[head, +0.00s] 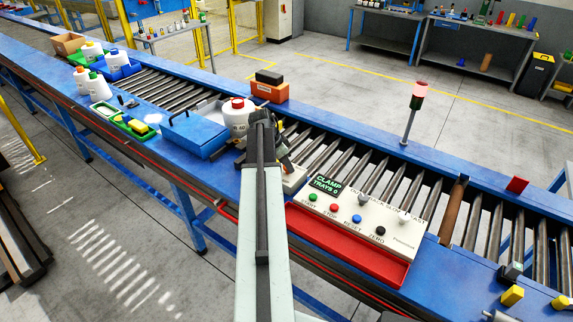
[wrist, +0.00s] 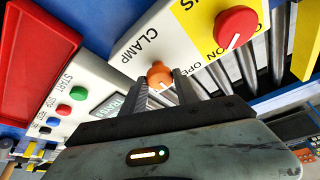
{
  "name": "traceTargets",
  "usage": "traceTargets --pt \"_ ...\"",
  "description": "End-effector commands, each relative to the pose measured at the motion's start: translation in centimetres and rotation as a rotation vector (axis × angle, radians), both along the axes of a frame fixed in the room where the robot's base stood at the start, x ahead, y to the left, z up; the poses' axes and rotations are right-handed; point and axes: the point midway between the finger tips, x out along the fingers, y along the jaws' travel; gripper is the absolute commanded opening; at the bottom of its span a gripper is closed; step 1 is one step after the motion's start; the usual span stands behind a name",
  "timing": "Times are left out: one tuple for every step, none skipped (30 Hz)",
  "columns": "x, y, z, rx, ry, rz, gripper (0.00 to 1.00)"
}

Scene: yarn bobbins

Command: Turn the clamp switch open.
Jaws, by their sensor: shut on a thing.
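The clamp switch (wrist: 159,74) is a round orange knob on a white panel (wrist: 118,58) marked CLAMP in the wrist view. Part of an "OPE..." label shows to its right. A small pale mark shows on the knob; I cannot tell which way it points. My gripper (wrist: 161,81) has its two dark fingers on either side of the knob and is shut on it.
A red knob (wrist: 237,26) on a yellow label stands close by in the wrist view. A button console (head: 350,215) with a "CLAMP TRAYS 0" display (head: 327,187) is to the right of my gripper. A blue box (head: 193,134) is to the left. A lamp post (head: 412,115) stands behind.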

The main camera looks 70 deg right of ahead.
Motion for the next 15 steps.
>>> traceTargets --pt "-0.04 0.26 -0.02 0.000 -0.003 0.041 0.00" --pt "-0.03 0.26 -0.01 0.000 -0.003 0.070 0.00" --pt "-0.07 0.28 0.00 0.000 -0.003 0.108 0.00" --pt "-0.06 0.27 0.00 -0.001 -0.002 0.136 0.00" --pt "-0.07 0.28 0.00 0.000 -0.003 0.164 0.00" --pt "-0.08 0.31 -0.01 0.000 -0.003 0.202 0.00" --pt "-0.10 0.29 -0.01 0.000 -0.003 0.231 0.00" --pt "-0.13 0.30 0.00 -0.001 -0.003 0.259 0.00" --pt "-0.16 0.30 -0.01 0.000 -0.003 0.298 0.00" --pt "-0.17 0.29 -0.01 -0.001 -0.004 0.326 0.00" --pt "-0.20 0.30 0.00 0.000 -0.003 0.354 0.00" --pt "-0.22 0.30 -0.01 0.000 -0.003 0.392 0.00" --pt "-0.20 0.30 0.00 -0.001 -0.004 0.420 0.00" --pt "-0.21 0.30 0.00 0.000 -0.004 0.447 0.00" --pt "-0.24 0.32 -0.01 0.000 -0.003 0.483 0.00"
